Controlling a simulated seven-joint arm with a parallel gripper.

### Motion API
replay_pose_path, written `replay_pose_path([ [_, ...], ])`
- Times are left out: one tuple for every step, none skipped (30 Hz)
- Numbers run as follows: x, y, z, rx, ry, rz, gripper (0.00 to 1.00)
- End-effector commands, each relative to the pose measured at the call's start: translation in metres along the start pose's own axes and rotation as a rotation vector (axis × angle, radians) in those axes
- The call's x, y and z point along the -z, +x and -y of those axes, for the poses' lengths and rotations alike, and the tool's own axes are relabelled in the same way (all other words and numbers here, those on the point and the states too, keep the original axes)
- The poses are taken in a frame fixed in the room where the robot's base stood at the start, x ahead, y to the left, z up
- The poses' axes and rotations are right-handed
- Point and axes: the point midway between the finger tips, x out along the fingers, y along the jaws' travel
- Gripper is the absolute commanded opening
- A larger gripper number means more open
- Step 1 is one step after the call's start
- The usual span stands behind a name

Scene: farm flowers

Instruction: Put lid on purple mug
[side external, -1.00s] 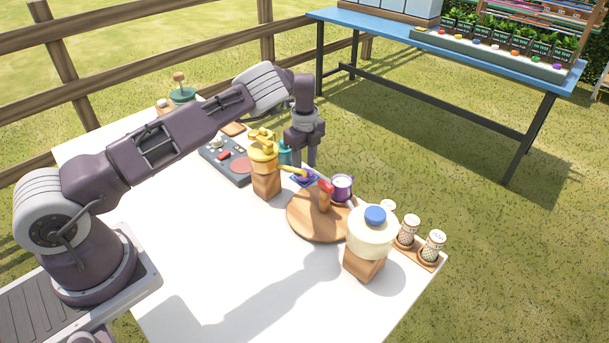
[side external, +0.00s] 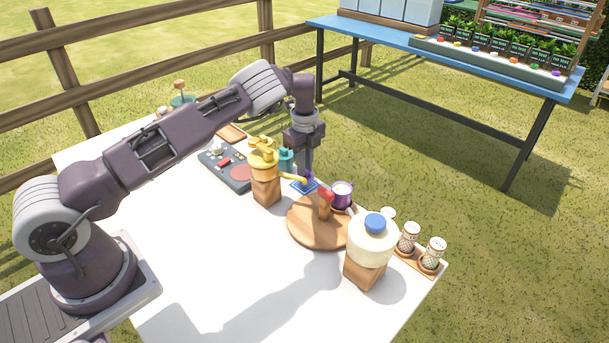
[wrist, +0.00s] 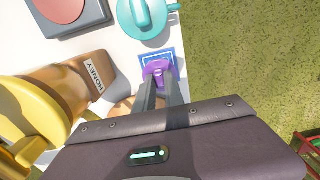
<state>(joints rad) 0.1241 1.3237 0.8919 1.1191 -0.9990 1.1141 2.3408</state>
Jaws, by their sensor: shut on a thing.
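The purple mug (side external: 342,194) stands upright at the back edge of the round wooden board, with a pale top surface showing inside it. The purple lid (wrist: 158,70) is between my fingertips over a blue square pad (wrist: 160,60). My gripper (side external: 309,172) points down and is shut on the lid, left of the mug in the side view; it also shows in the wrist view (wrist: 159,90). I cannot tell whether the lid still touches the pad. The mug does not show in the wrist view.
A red-topped wooden piece (side external: 325,203) stands on the round board (side external: 312,232) beside the mug. A yellow-topped honey dispenser (side external: 265,172), a teal item (side external: 286,160), a blue-capped jar (side external: 371,240) and shakers (side external: 409,237) stand nearby. The table front is clear.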

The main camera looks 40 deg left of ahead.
Motion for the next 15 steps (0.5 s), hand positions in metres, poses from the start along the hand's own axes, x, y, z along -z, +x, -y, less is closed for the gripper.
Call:
replay_pose_path([
  [0.0, -0.015, 0.002, 0.007, 0.0, -0.002, 0.0],
  [-0.001, -0.023, 0.002, 0.006, -0.001, -0.001, 0.0],
  [0.0, -0.033, 0.001, 0.006, 0.0, -0.002, 0.0],
  [0.0, -0.041, 0.001, 0.006, 0.001, -0.002, 0.0],
  [0.0, -0.047, 0.001, 0.006, 0.0, -0.001, 0.0],
  [0.0, -0.055, 0.001, 0.006, 0.001, -0.001, 0.0],
  [0.001, -0.059, 0.001, 0.004, 0.002, -0.002, 0.0],
  [0.002, -0.064, 0.001, 0.003, 0.001, -0.002, 0.0],
  [0.006, -0.07, 0.001, 0.002, 0.003, -0.002, 0.0],
  [0.013, -0.073, 0.002, 0.002, 0.005, -0.004, 0.0],
  [0.02, -0.078, 0.002, 0.001, 0.008, -0.004, 0.0],
  [0.032, -0.083, 0.003, 0.0, 0.01, -0.007, 0.0],
  [0.043, -0.086, 0.003, -0.002, 0.011, -0.008, 0.0],
  [0.054, -0.091, 0.003, -0.003, 0.014, -0.008, 0.0],
  [0.068, -0.095, 0.003, -0.005, 0.016, -0.008, 0.0],
])
